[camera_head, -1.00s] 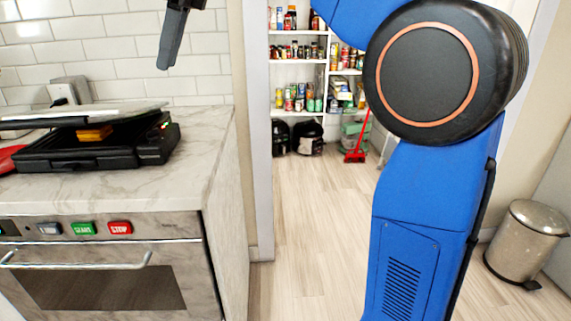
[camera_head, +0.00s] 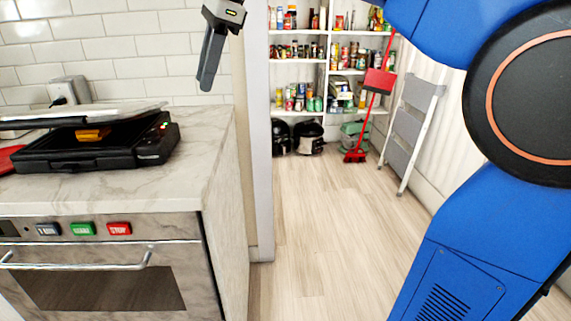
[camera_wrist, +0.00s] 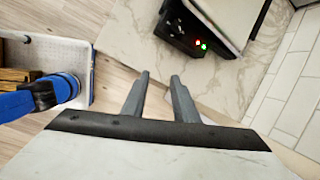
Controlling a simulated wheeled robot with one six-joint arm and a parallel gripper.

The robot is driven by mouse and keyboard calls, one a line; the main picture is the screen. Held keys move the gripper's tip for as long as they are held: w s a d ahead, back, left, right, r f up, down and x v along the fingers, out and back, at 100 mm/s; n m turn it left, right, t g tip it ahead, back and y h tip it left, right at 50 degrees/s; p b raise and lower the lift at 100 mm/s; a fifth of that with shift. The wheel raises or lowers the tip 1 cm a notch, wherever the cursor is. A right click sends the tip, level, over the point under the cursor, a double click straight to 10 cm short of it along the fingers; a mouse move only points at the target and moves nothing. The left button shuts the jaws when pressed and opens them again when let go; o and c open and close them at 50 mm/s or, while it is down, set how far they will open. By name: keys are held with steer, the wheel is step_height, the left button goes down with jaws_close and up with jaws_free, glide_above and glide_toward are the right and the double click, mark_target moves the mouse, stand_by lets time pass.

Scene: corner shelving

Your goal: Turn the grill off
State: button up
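The grill (camera_head: 95,148) is a black appliance on the marble counter at the left of the head view. Its lid is partly raised, with a yellow-orange piece of food (camera_head: 92,135) inside. Small red and green lights glow on its right side; the wrist view shows them on the dark end of the grill (camera_wrist: 185,30). My gripper (camera_wrist: 160,75) points at the bare counter, short of the grill, its two fingers apart and nothing between them. In the head view my gripper (camera_head: 206,80) hangs in the air, right of the grill and higher in the picture.
The counter (camera_head: 205,150) ends right of the grill. An oven (camera_head: 110,285) below has blue, green and red buttons. A white wall outlet (camera_head: 65,92) with a plug sits behind. Pantry shelves (camera_head: 325,62), a red broom (camera_head: 375,85) and a grey stepladder (camera_head: 410,120) stand beyond open floor.

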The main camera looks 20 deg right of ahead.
steer(key=s+d+f+n+h, duration=0.1)
steer(key=s+d+f+n, duration=0.4)
steer(key=f, duration=0.4)
steer(key=s+d+f+n+t+h, duration=0.1)
steer(key=s+d+f+n, duration=0.4)
steer(key=s+d+f, duration=0.2)
steer(key=shift+s+f+t, duration=0.25)
steer(key=shift+f+t, duration=0.05)
steer(key=shift+f, duration=0.9)
steer(key=shift+d, duration=0.1)
steer(key=o, duration=0.5)
steer(key=shift+c, duration=0.2)
step_height(320, 180, up, 24)
steer(key=n, duration=1.3)
glide_above(151, 131)
steer(key=s+d, duration=0.4)
steer(key=s, duration=0.2)
steer(key=shift+y, duration=0.3)
steer(key=x, duration=1.7)
steer(key=shift+s+a+f, duration=0.15)
steer(key=shift+s+f, duration=0.05)
steer(key=shift+f, duration=0.1)
